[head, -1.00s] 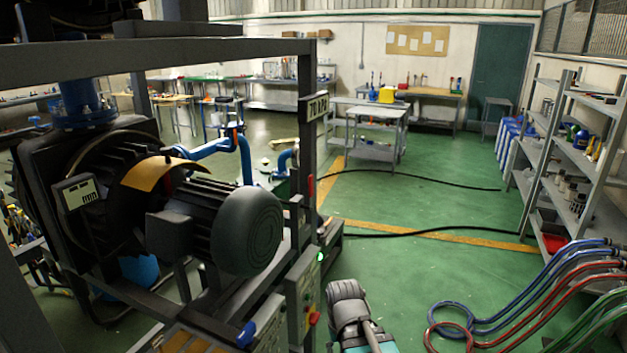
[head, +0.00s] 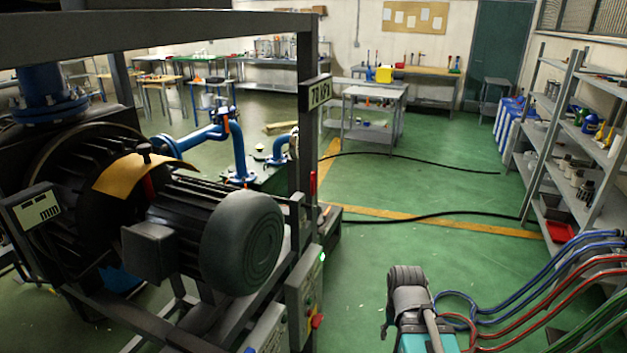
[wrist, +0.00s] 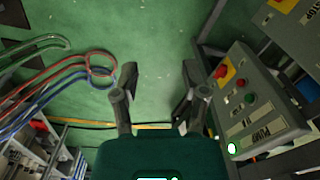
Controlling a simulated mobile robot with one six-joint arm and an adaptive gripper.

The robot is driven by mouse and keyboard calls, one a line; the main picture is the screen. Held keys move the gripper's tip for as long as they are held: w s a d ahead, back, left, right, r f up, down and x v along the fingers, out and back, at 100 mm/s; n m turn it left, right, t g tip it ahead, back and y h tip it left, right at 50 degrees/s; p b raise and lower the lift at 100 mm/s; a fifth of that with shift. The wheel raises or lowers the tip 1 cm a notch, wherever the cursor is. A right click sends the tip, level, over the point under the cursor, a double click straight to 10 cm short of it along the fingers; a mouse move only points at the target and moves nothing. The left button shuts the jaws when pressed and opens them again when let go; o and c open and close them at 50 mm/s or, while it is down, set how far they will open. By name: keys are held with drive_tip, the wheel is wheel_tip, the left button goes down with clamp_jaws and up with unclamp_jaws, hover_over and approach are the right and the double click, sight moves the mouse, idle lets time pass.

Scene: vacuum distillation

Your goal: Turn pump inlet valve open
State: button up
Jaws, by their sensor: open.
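The pump (head: 240,243), with its dark ribbed motor, stands in a grey frame at left in the head view. Blue flanged pipe (head: 45,95) rises above it, and blue pipework (head: 238,150) with a small orange-red part runs behind. A red lever with a black knob (head: 143,147) shows beside the yellow guard. I cannot tell which part is the inlet valve. My gripper (wrist: 159,80) is open and empty in the wrist view, its fingers over green floor, apart from the control box to the right.
A grey control box (wrist: 258,100) has a red knob, buttons and a PUMP label; it also shows on the frame in the head view (head: 303,300). Coloured hoses (head: 530,300) and a shelf rack (head: 580,140) stand at right. The green floor between is mostly clear.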

drive_tip(key=shift+o, duration=0.6)
drive_tip(key=n+t+y+p, duration=0.6)
drive_tip(key=n+y+p, duration=0.5)
drive_tip(key=n+y, duration=0.45)
approach(313, 180)
drive_tip(key=d+f+m+y, duration=0.2)
drive_tip(key=d, duration=0.2)
drive_tip(key=shift+w+a+n+h, duration=0.15)
drive_tip(key=shift+w+n+h, duration=0.1)
drive_tip(key=shift+a, duration=0.15)
drive_tip(key=x, duration=1.3)
drive_tip(key=shift+w+a, duration=0.2)
